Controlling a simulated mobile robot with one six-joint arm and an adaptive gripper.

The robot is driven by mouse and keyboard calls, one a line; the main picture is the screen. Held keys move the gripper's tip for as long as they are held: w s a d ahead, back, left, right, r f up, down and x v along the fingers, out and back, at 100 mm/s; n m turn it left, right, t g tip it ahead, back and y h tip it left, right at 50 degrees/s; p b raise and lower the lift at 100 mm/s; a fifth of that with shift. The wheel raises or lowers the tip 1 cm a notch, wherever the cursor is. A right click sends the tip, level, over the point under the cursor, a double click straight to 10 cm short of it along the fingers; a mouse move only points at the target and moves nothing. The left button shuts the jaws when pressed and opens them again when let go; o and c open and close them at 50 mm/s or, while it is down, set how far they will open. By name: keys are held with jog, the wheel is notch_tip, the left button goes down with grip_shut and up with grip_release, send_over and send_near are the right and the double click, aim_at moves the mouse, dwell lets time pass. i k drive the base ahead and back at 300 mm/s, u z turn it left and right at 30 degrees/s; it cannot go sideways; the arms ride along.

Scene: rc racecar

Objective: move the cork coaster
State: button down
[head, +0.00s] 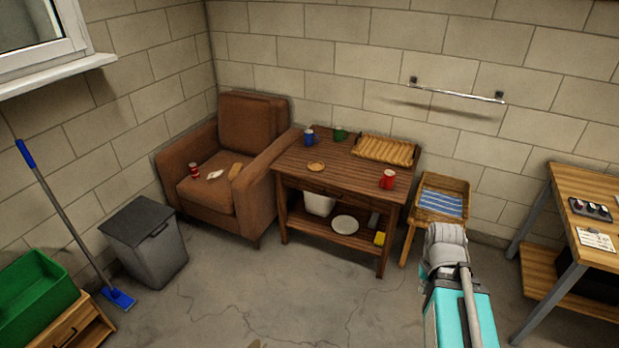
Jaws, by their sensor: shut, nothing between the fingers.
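A small round tan disc, which looks like the cork coaster (316,166), lies flat on the brown wooden table (345,177) in the head view, left of the middle of the top. Nothing covers it. A blue mug (309,138) and a green mug (340,134) stand behind it. A red mug (388,179) stands to its right near the table's right edge. The fingers of my gripper do not show; only part of my own arm and body is visible at the lower right, apart from the table.
A brown armchair (215,172) stands close on the left, and a wicker stand (442,184) on the right. A grey bin (146,245) is further left. The floor before the table is clear.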

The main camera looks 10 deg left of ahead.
aim_at(315, 168)
jog(key=u, duration=0.3)
jog(key=k, duration=0.75)
jog(key=u, duration=0.2)
jog(key=i, duration=1.5)
jog(key=z, duration=0.55)
jog(key=i, duration=1.35)
jog(key=z, duration=0.25)
